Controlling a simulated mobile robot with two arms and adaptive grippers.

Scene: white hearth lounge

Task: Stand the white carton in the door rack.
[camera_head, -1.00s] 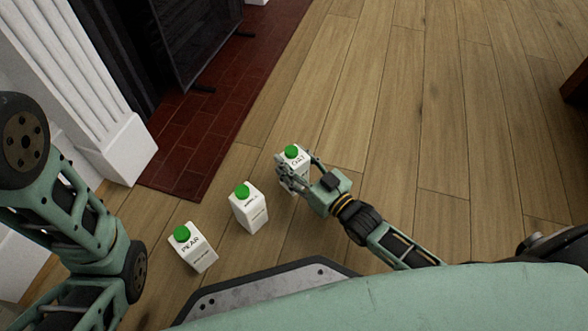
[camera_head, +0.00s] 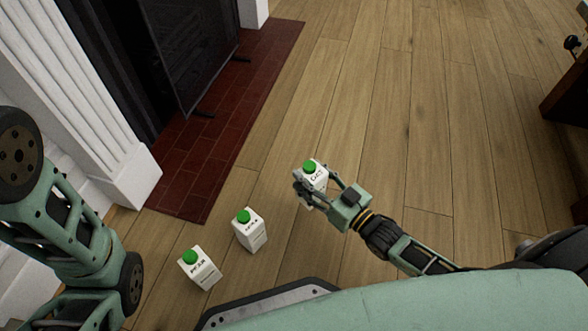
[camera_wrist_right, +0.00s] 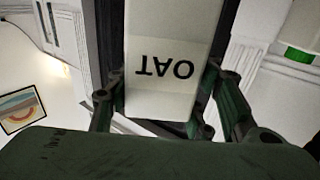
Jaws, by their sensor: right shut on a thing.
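A white carton with a green cap, lettered OAT (camera_head: 316,176), is held between the fingers of my right gripper (camera_head: 313,189) in the head view. It is roughly upright, cap up. In the right wrist view, the OAT carton (camera_wrist_right: 170,45) fills the middle between the dark fingers, its lettering upside down. I cannot tell exactly how high its base is above the floor. My left arm shows at the left of the head view, but its gripper is out of view. No door rack is visible.
Two similar cartons with green caps, one lettered PEAR (camera_head: 203,271) and one lettered APPLE (camera_head: 252,233), stand on the wooden floor (camera_head: 400,110). A brick hearth (camera_head: 210,140) and white column (camera_head: 95,90) are at left. Dark wooden furniture (camera_head: 568,100) is at right.

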